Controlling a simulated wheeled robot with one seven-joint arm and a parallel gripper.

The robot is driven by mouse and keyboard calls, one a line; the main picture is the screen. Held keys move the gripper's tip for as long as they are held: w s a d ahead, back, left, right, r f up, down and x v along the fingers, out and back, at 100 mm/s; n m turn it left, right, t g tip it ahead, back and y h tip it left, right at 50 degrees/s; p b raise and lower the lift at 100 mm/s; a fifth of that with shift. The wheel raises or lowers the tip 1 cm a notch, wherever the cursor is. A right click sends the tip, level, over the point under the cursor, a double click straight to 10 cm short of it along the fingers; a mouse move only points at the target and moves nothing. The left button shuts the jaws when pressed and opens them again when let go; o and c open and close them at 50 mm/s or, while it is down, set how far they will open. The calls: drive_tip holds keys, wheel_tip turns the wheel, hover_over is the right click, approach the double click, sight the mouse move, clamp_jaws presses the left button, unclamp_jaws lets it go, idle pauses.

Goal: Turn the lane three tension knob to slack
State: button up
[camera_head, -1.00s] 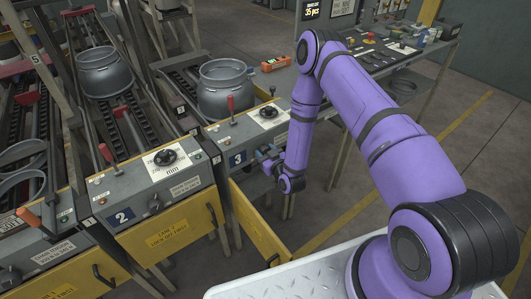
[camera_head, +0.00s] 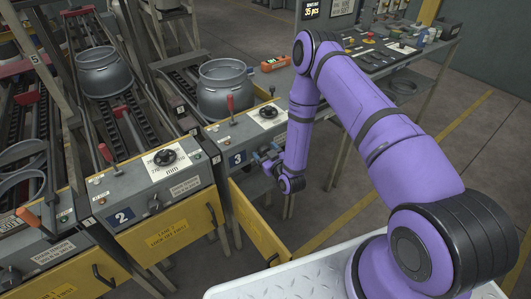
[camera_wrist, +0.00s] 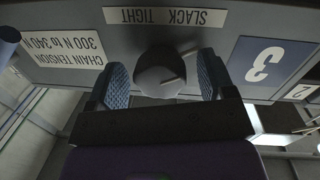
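The lane three tension knob (camera_wrist: 158,73) is a dark round knob on the grey panel front, under an upside-down "SLACK TIGHT" label (camera_wrist: 165,16). My gripper (camera_wrist: 164,80) is open, with one blue padded finger on each side of the knob. A gap shows at the right finger; the left finger is very close, and I cannot tell if it touches. In the head view my gripper (camera_head: 266,158) is at the lane 3 panel (camera_head: 233,135) and hides the knob.
A "CHAIN TENSION 300 N to 340 N" plate (camera_wrist: 80,48) and a blue "3" sign (camera_wrist: 262,62) flank the knob. A yellow guard flap (camera_head: 255,222) hangs below the lane 3 panel. A red lever (camera_head: 230,103) and black handwheel (camera_head: 268,112) stand on top.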

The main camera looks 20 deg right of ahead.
drive_tip(key=v, duration=1)
drive_tip(key=shift+s, duration=0.35)
drive_tip(key=shift+w+r, duration=0.1)
drive_tip(key=w+r+n+g, duration=0.1)
drive_tip(key=w+r+g, duration=0.1)
drive_tip(key=w+r, duration=0.35)
drive_tip(key=w+r+g, duration=0.1)
drive_tip(key=w+r, duration=0.2)
drive_tip(key=r, duration=0.6)
drive_tip(key=s+d+r+m+g+h, duration=0.1)
drive_tip(key=s+d+r+g+h, duration=0.15)
drive_tip(key=r, duration=1.45)
drive_tip(key=s+d+r+m+g+h, duration=0.1)
drive_tip(key=s+d+r+m+g, duration=0.15)
drive_tip(key=s+r, duration=1)
drive_tip(key=s+r+m+g, duration=0.1)
drive_tip(key=s+r+g, duration=0.1)
drive_tip(key=s, duration=0.8)
drive_tip(key=s+r+m+g, duration=0.1)
drive_tip(key=s+r, duration=0.4)
drive_tip(key=s, duration=0.6)
drive_tip(key=shift+g, duration=0.4)
